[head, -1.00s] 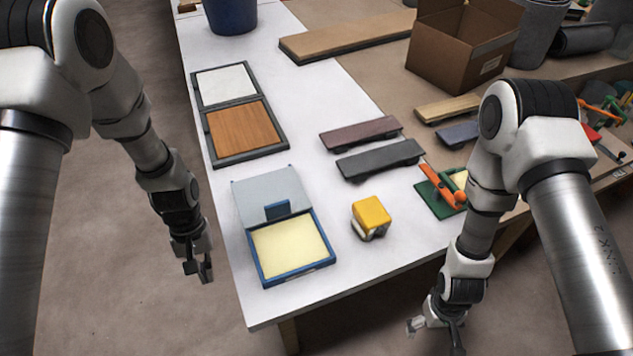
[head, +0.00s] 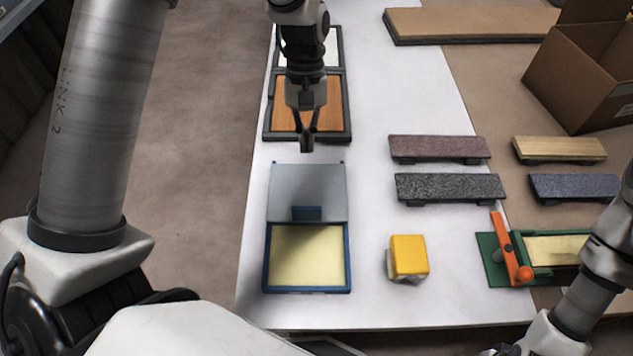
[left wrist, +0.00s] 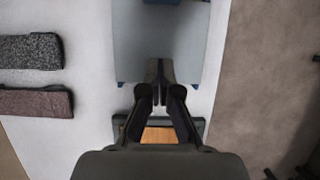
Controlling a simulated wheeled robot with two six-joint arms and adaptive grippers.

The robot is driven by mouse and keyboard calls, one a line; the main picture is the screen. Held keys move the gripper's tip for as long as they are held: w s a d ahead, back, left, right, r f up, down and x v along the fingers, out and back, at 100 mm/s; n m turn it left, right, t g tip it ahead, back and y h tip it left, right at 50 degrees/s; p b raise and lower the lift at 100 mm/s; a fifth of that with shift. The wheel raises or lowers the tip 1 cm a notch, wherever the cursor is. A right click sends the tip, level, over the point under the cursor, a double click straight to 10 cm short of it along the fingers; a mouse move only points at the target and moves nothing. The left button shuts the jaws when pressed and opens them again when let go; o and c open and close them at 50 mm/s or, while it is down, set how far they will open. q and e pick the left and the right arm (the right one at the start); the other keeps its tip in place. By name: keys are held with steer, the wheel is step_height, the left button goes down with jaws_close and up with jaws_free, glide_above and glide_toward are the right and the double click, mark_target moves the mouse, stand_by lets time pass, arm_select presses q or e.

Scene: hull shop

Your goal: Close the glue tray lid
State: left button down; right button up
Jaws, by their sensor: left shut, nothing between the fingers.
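The glue tray (head: 266,262) stands near the front of the white table, a blue frame around a pale yellow pad. My left gripper (head: 306,148) is shut and empty, just beyond the lid's far edge in the head view. In the left wrist view the shut fingertips (left wrist: 160,72) overlap the grey lid (left wrist: 160,30); I cannot tell whether they touch it. My right gripper is out of view.
A dark-framed tray with a wooden panel (head: 330,116) lies behind the lid, partly under my left arm. A yellow block (head: 409,255) stands right of the glue tray. Sanding blocks (head: 449,187), a green tray (head: 494,265) and a cardboard box (head: 575,85) are farther right.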

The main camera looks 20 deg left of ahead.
arm_select(q)
glide_above(307, 193)
steer(key=f, duration=0.8)
steer(key=shift+w+d+f, duration=0.1)
steer(key=shift+d, duration=0.15)
steer(key=s, duration=0.1)
steer(key=s+d, duration=0.1)
steer(key=shift+s+r+p, duration=0.2)
steer(key=shift+s+p, duration=0.2)
steer(key=shift+s+d, duration=0.25)
steer(key=shift+s, duration=0.15)
steer(key=shift+w+f, duration=0.1)
steer(key=shift+w, duration=0.05)
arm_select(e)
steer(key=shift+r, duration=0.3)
arm_select(q)
steer(key=shift+a, duration=0.1)
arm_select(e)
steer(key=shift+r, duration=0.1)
